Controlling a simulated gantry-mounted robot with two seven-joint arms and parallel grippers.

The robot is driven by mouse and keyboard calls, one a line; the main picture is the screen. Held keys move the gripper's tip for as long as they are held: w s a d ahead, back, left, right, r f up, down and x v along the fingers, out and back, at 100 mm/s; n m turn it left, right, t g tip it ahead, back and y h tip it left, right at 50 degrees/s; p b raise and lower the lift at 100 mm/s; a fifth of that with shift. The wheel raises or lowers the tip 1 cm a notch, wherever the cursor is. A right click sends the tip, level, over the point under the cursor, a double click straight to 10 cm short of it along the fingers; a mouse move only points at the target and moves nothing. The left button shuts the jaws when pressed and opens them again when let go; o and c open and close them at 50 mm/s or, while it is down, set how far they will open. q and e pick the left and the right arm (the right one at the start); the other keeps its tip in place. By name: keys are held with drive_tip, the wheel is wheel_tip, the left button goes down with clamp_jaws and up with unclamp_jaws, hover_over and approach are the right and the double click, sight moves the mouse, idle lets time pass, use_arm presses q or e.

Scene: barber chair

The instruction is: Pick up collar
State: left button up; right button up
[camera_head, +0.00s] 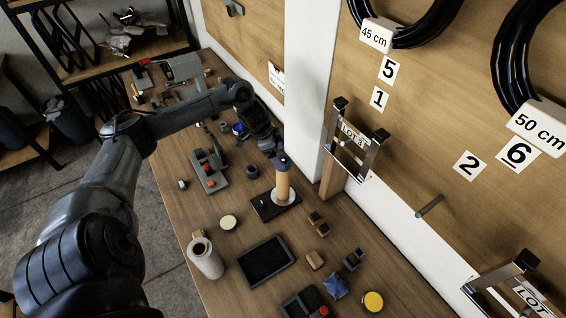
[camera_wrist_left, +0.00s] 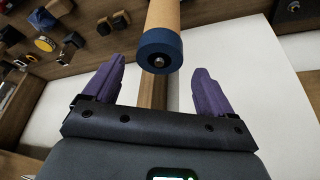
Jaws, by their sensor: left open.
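A tan upright cylinder (camera_head: 283,186) stands on a black plate (camera_head: 262,207) on the bench, with a pale ring (camera_head: 281,197) around its foot. I cannot tell for certain which part is the collar. My left gripper (camera_head: 281,161) is at the top of the cylinder in the head view. In the left wrist view its two purple fingers (camera_wrist_left: 160,72) are open and apart. The cylinder (camera_wrist_left: 172,14) shows there with a blue end cap (camera_wrist_left: 160,51), between the fingertips in the picture; contact cannot be told. My right gripper is not in view.
A black tray (camera_head: 266,262), a pale cup (camera_head: 205,259), a yellow-topped round item (camera_head: 373,301) and small blocks lie on the near bench. A grey fixture (camera_head: 208,168) stands to the left. A metal bracket labelled LOT 3 (camera_head: 352,142) juts from the wall at right.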

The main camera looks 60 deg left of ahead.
sight(282, 159)
use_arm(q)
drive_tip(key=shift+x, duration=1.75)
drive_tip(key=shift+c, duration=0.3)
drive_tip(key=c, duration=1.1)
drive_tip(key=shift+o, duration=0.2)
drive_tip(key=shift+r, duration=0.8)
drive_tip(key=r, duration=0.1)
drive_tip(key=d+r, duration=0.1)
drive_tip(key=r, duration=0.1)
drive_tip(key=d+r, duration=0.6)
drive_tip(key=d, duration=0.4)
drive_tip(key=shift+d+r, duration=0.2)
drive_tip(key=shift+d, duration=0.2)
